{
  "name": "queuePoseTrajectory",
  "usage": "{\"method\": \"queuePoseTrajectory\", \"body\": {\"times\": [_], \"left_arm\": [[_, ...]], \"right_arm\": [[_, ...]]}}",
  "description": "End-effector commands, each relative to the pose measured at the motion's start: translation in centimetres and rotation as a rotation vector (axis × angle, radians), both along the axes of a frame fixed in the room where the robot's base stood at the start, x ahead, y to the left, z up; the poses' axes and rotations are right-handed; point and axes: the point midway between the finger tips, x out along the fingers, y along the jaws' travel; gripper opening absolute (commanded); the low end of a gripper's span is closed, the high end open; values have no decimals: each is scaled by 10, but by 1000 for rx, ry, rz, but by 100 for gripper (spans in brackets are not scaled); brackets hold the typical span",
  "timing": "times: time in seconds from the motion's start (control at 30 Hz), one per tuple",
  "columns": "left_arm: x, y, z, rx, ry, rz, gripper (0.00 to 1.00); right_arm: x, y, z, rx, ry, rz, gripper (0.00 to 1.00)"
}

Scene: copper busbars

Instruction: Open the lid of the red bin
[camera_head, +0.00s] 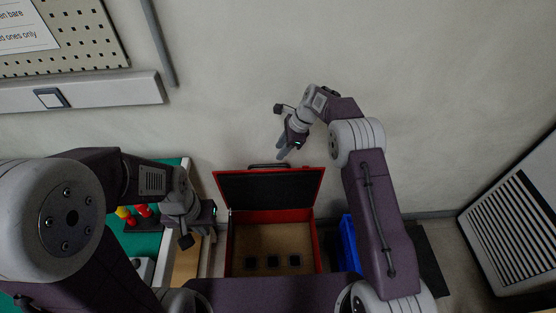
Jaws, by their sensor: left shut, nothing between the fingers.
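The red bin (318,240) stands on the floor at the lower middle, in front of the wall. Its lid (270,190) is raised and leans back toward the wall, with its dark inner face and red rim showing. A dark handle (268,166) shows at the lid's far edge. The bin's brown floor holds several small dark squares. My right gripper (283,153) is just above the lid's far edge; whether it touches is unclear, and its finger gap is too small to judge. My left gripper (212,232) is shut and empty beside the bin's left side.
A green-topped bench (145,245) with red and yellow items (142,211) is at the left. A blue container (348,243) stands right of the bin, partly behind my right arm. A white louvered cabinet (520,225) is at the far right. The wall above the bin is bare.

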Motion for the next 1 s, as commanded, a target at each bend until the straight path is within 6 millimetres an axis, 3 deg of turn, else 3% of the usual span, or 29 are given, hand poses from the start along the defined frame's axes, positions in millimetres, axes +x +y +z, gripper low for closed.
{"method": "queuePoseTrajectory", "body": {"times": [0.17, 0.53, 0.9, 1.0], "left_arm": [[0, 0, -1, 0, 0, 0, 0], [0, 0, -4, 0, 0, 0, 0], [0, 0, -4, 0, 0, 0, 0], [0, 0, -4, 0, 0, 0, 0]], "right_arm": [[1, 4, -10, -1, -1, 2, 34], [8, 31, -73, -1, -2, 2, 34], [9, 35, -82, -1, -5, 1, 34], [9, 34, -82, -1, -5, 1, 7]]}}
